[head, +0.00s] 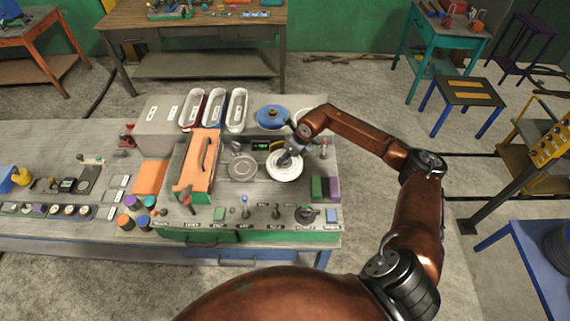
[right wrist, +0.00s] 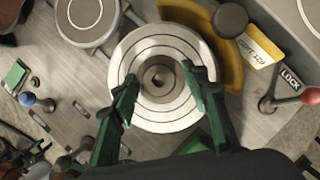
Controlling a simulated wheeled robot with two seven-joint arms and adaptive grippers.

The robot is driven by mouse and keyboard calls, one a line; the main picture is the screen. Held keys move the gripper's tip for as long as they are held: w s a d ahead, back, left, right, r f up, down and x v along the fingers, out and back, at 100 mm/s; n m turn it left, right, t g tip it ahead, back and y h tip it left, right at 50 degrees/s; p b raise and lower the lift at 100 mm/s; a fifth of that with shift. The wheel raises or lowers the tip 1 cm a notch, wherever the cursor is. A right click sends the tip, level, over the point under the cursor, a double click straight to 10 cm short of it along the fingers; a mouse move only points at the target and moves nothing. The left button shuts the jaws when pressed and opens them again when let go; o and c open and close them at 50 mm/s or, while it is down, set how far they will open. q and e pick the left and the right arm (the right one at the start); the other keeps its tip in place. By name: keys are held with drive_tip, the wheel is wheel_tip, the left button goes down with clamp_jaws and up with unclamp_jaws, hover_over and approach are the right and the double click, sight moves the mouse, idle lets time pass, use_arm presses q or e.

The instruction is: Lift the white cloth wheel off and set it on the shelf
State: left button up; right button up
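The white cloth wheel (head: 284,173) lies flat at the right part of the bench machine. In the right wrist view the wheel (right wrist: 150,115) shows concentric rings and a dark round hub in its centre. My right gripper (right wrist: 160,75) is open, with its two green fingers over the wheel on either side of the hub. I see a gap between each finger and the hub; whether the tips touch the wheel's face I cannot tell. In the head view my right gripper (head: 286,156) hides part of the wheel. My left gripper is out of view.
A grey round plate (head: 242,168) lies left of the wheel. A blue disc (head: 271,117) and several white trays (head: 237,110) stand behind. An orange box with a handle (head: 196,166) is further left. A red-tipped lever (right wrist: 310,96) by a LOCK label stands right of the wheel.

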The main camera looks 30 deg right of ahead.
drive_tip(key=shift+r, duration=0.1)
drive_tip(key=c, duration=0.9)
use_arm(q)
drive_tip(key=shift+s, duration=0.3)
use_arm(e)
clamp_jaws()
